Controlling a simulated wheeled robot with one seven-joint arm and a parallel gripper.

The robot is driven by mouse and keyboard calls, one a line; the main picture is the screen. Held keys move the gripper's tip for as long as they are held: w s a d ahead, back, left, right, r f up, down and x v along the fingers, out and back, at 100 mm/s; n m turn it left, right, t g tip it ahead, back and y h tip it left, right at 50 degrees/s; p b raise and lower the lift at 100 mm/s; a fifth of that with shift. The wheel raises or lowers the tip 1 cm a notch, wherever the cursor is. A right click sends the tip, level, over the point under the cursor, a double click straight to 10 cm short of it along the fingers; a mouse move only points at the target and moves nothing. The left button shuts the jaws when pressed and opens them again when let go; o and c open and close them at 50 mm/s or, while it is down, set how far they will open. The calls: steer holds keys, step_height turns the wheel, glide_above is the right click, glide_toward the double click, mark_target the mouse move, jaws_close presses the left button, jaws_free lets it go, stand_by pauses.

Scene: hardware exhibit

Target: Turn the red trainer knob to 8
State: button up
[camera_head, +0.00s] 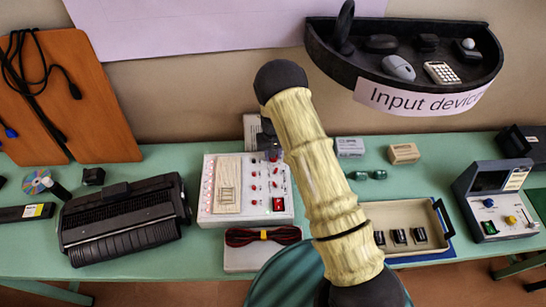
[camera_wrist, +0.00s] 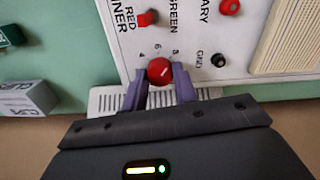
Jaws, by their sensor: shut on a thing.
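A red round knob (camera_wrist: 160,71) sits near the edge of a white panel (camera_wrist: 190,45) in the wrist view. The printed numbers 4, 6 and 8 show beside it. A small pale mark is on its face, but I cannot tell which number it points to. The purple fingers of my gripper (camera_wrist: 160,82) are shut on the knob, one on each side. In the head view the white trainer board (camera_head: 208,213) lies on the green table, and my arm hides part of its right side. My gripper is mostly hidden there.
A red switch (camera_wrist: 148,18), a red socket (camera_wrist: 229,7) and a black socket (camera_wrist: 218,60) are close to the knob. A black printer (camera_head: 120,220) stands left of the board. A tray (camera_head: 420,247) and a grey device (camera_head: 495,200) are to the right. A black shelf (camera_head: 330,60) hangs above.

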steer(key=shift+m+b, duration=0.35)
steer(key=shift+m, duration=0.45)
steer(key=o, duration=1)
steer(key=shift+c, duration=0.2)
steer(key=shift+r, duration=0.1)
step_height(320, 180, up, 17)
steer(key=b, duration=0.4)
steer(key=shift+r, duration=0.15)
